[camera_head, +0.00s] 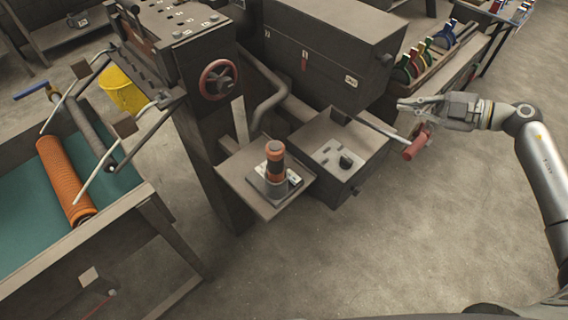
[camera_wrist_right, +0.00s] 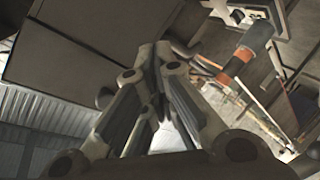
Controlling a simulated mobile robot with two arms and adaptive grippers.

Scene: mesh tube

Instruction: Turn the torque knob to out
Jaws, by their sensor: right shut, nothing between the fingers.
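A small black knob (camera_head: 345,161) sits on a pale marked plate (camera_head: 333,155) on top of a low grey box (camera_head: 370,150), in the head view; I take it for the torque knob, but its markings are too small to read. My right gripper (camera_head: 402,104) is at the upper right of the knob, apart from it, beside the red-handled lever. Its fingers are shut and empty; they also show in the wrist view (camera_wrist_right: 160,55). The knob cannot be made out in the wrist view. My left gripper is not in view.
A lever with a red handle (camera_head: 415,143) juts from the box, close below my right gripper. An orange-and-black upright cylinder (camera_head: 275,160) stands on a side plate. A red handwheel (camera_head: 218,79) is on the machine.

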